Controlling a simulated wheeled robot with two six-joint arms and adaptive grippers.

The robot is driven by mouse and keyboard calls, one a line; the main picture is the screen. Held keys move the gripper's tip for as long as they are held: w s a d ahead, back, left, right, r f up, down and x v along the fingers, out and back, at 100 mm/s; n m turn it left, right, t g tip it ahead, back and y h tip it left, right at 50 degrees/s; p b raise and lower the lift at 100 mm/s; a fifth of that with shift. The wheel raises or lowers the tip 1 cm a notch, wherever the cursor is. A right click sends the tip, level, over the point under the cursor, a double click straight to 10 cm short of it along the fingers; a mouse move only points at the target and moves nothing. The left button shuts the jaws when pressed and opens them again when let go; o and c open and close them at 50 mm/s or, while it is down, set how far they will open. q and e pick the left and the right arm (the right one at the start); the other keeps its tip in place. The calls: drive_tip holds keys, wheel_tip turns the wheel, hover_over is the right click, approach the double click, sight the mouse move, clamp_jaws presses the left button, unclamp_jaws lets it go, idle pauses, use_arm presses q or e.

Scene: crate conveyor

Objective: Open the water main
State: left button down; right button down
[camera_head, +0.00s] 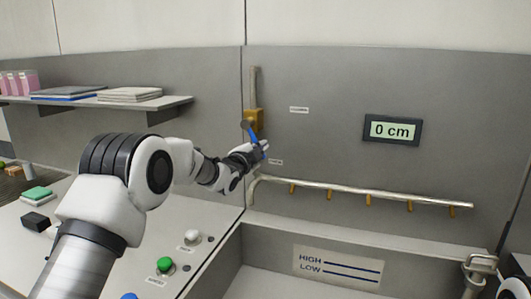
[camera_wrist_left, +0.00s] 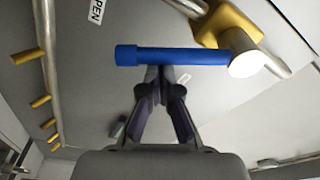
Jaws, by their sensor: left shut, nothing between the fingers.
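The water main valve is a brass-yellow body (camera_head: 257,117) on a vertical pipe on the grey back wall. Its blue lever (camera_head: 253,136) slants downward from the valve. In the left wrist view the lever (camera_wrist_left: 185,56) runs across the picture from the yellow body (camera_wrist_left: 228,22). My left gripper (camera_head: 263,148) is at the lever, partly covering its lower end. In the left wrist view its fingertips (camera_wrist_left: 160,72) are together, right at the lever's edge and not around it; I cannot tell whether they touch. An OPEN label (camera_wrist_left: 95,12) shows near the lever's free end. My right gripper is not in view.
A pipe with several brass nozzles (camera_head: 365,191) runs along the wall to the right, above a basin. A display (camera_head: 392,130) reads 0 cm. A HIGH/LOW level plate (camera_head: 338,266) is on the basin wall. A green button (camera_head: 165,264) and a shelf (camera_head: 100,101) are left.

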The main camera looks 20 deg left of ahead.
use_arm(q)
drive_tip(key=shift+a+f+m+g+b, duration=0.1)
drive_tip(key=shift+a+f+m+b, duration=0.2)
drive_tip(key=shift+a+m+b, duration=0.5)
drive_tip(key=shift+a+f+m+g+b, duration=0.1)
drive_tip(key=shift+a+f+m+b, duration=0.25)
drive_tip(key=shift+m, duration=0.8)
drive_tip(key=shift+a+f+m+g+b, duration=0.1)
drive_tip(key=shift+a+f+m+b, duration=0.1)
drive_tip(key=shift+a+m+b, duration=0.6)
drive_tip(key=shift+d+m, duration=0.2)
drive_tip(key=shift+m, duration=0.05)
drive_tip(key=s+a, duration=0.2)
drive_tip(key=s, duration=0.9)
drive_tip(key=shift+s, duration=0.35)
drive_tip(key=shift+r+p, duration=0.15)
drive_tip(key=shift+p, duration=0.15)
